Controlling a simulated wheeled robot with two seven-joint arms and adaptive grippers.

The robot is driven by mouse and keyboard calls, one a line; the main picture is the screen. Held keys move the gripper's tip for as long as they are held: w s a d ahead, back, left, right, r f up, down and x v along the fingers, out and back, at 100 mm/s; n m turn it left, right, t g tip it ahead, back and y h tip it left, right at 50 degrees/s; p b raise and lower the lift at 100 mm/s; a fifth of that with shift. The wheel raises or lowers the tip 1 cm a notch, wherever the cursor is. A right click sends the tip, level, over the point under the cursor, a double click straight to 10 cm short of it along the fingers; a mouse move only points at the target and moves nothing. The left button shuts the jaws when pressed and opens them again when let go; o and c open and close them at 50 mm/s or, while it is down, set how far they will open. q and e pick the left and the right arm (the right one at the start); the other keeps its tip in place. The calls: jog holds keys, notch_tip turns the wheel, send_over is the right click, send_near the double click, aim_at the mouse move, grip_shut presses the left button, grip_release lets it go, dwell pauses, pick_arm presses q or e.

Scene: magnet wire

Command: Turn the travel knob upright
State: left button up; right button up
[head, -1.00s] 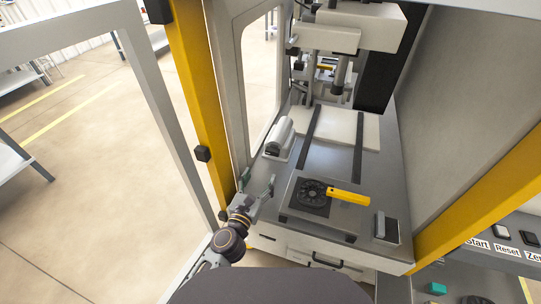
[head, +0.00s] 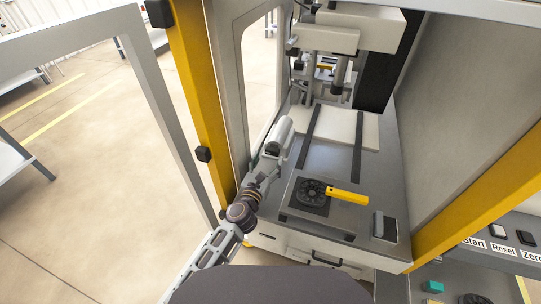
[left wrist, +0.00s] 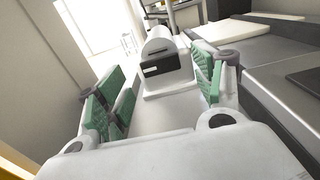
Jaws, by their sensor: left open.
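The travel knob is a round black dial (head: 312,191) with a yellow handle (head: 347,197), on a dark square plate on the machine's grey bed. The yellow handle points to the right, lying nearly level in the picture. My left gripper (head: 272,157) is at the left side of the bed, to the left of and beyond the dial. In the left wrist view the gripper (left wrist: 163,88) is open, its green pads apart with nothing between them. A white rounded unit (left wrist: 160,50) stands ahead of the fingers. My right gripper does not show.
The white rounded unit also shows in the head view (head: 281,134). A yellow post (head: 196,100) stands left of the bed. Dark rails (head: 310,137) run beyond the knob. A small dark and light block (head: 384,226) sits at the front right.

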aim_at(272, 154)
pick_arm(q)
jog(key=shift+x, duration=1.8)
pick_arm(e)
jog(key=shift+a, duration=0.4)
pick_arm(q)
jog(key=c, duration=1)
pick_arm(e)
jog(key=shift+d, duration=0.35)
pick_arm(q)
jog(key=shift+m, duration=0.4)
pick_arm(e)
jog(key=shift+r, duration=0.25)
pick_arm(q)
jog(key=m+p, duration=0.2)
jog(key=m, duration=0.1)
jog(key=shift+m+p, duration=0.5)
jog(key=shift+m, duration=1.1)
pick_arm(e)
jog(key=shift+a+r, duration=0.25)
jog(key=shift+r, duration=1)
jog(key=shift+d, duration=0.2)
